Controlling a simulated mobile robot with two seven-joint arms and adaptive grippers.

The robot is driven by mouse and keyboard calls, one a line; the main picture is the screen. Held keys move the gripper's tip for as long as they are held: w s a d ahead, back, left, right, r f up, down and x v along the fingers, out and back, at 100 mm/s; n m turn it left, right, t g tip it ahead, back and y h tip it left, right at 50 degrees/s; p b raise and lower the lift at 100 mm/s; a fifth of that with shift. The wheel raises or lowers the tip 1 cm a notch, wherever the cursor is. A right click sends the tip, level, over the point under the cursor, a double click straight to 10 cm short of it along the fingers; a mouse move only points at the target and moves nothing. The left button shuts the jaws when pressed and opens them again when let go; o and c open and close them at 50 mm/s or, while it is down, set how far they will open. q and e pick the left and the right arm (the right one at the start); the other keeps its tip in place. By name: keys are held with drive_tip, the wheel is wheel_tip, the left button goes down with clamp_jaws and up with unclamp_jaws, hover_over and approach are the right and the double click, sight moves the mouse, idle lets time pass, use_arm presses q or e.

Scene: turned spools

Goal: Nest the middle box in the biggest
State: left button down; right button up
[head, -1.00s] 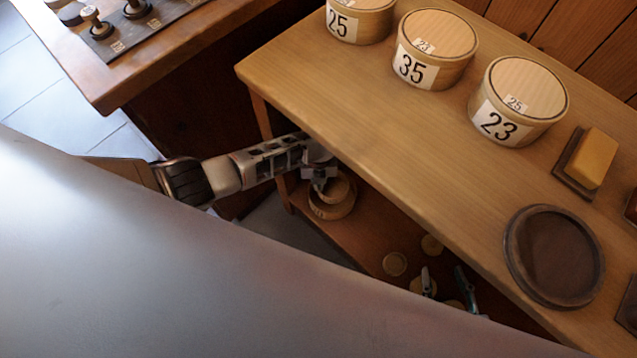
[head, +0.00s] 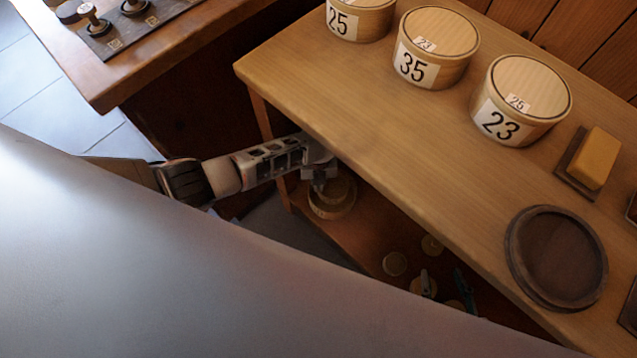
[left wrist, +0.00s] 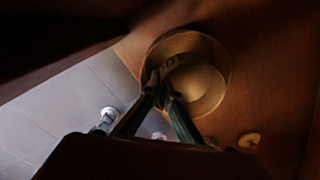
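The biggest box (head: 330,212) is a round, open wooden box on the lower shelf, under the table edge. In the left wrist view, its rim (left wrist: 222,62) surrounds the smaller middle box (left wrist: 196,84), which sits within its outline. How deep the middle box sits is hard to tell. My left gripper (head: 321,184) reaches in under the tabletop. In the left wrist view, its fingertips (left wrist: 163,88) are close together at the middle box's near wall, apparently pinching it. My right gripper (head: 445,282) shows only its two fingers, spread apart and empty, low over the shelf.
Small round lids (head: 395,264) lie on the lower shelf near my right gripper. The tabletop (head: 400,130) above carries several lidded, numbered boxes (head: 436,48), a yellow block (head: 595,160) and a dark round dish (head: 556,257). Its front edge overhangs my left gripper.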

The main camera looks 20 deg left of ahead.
idle(0.3)
use_arm(q)
drive_tip(key=c, duration=2.2)
unclamp_jaws()
drive_tip(key=o, duration=0.4)
use_arm(e)
drive_tip(key=shift+f, duration=0.1)
use_arm(q)
drive_tip(key=shift+r, duration=0.3)
use_arm(e)
drive_tip(key=shift+w+r, duration=0.1)
drive_tip(key=shift+r, duration=0.15)
use_arm(q)
drive_tip(key=shift+r+p, duration=0.45)
drive_tip(key=shift+p, duration=0.05)
use_arm(e)
drive_tip(key=shift+w+r, duration=0.35)
drive_tip(key=shift+r, duration=0.3)
